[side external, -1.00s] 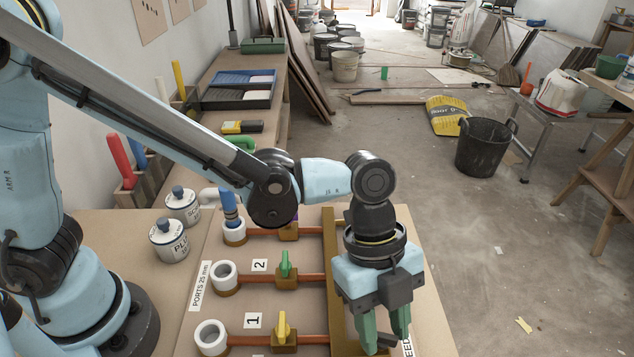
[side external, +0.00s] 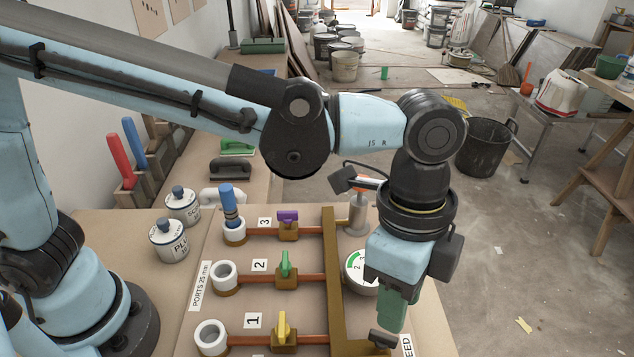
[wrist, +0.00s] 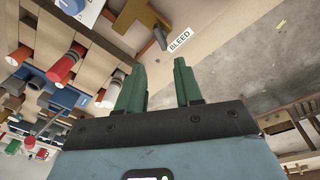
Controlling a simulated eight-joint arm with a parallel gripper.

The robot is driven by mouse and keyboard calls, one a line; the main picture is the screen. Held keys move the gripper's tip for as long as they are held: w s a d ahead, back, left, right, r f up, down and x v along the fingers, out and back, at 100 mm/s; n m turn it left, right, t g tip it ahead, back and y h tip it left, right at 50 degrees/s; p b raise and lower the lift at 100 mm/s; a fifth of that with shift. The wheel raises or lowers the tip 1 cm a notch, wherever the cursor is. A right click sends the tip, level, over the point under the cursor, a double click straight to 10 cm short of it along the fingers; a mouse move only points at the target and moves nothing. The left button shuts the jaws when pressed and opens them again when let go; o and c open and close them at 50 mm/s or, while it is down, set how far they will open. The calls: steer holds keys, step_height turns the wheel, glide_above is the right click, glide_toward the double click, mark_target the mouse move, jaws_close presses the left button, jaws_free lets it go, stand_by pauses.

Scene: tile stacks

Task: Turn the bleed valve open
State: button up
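The bleed valve's black handle (side external: 384,339) sits at the near end of the brass manifold (side external: 331,270), beside the BLEED label (side external: 407,346). In the wrist view the handle (wrist: 160,38) lies beyond my fingertips, next to the same label (wrist: 180,40). My gripper (side external: 392,322) is just above the handle in the side view, its green fingers overlapping one another from this angle. In the wrist view my gripper (wrist: 158,68) is open, with an empty gap between the fingers. The fingers look apart from the handle. The valve body is partly hidden.
Left of the manifold are valves with yellow (side external: 281,327), green (side external: 285,263) and purple (side external: 288,217) handles. A round gauge (side external: 355,269) stands behind my gripper. A blue plug (side external: 229,203) stands in the far port. The board is open right of my gripper.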

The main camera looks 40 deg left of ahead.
mark_target(384, 334)
step_height(384, 334, up, 5)
steer(key=n+y, duration=0.1)
steer(key=n, duration=0.3)
steer(key=shift+t, duration=0.4)
steer(key=f, duration=1.2)
steer(key=shift+s+a+f, duration=0.15)
steer(key=shift+s+a, duration=0.05)
steer(key=shift+s, duration=0.05)
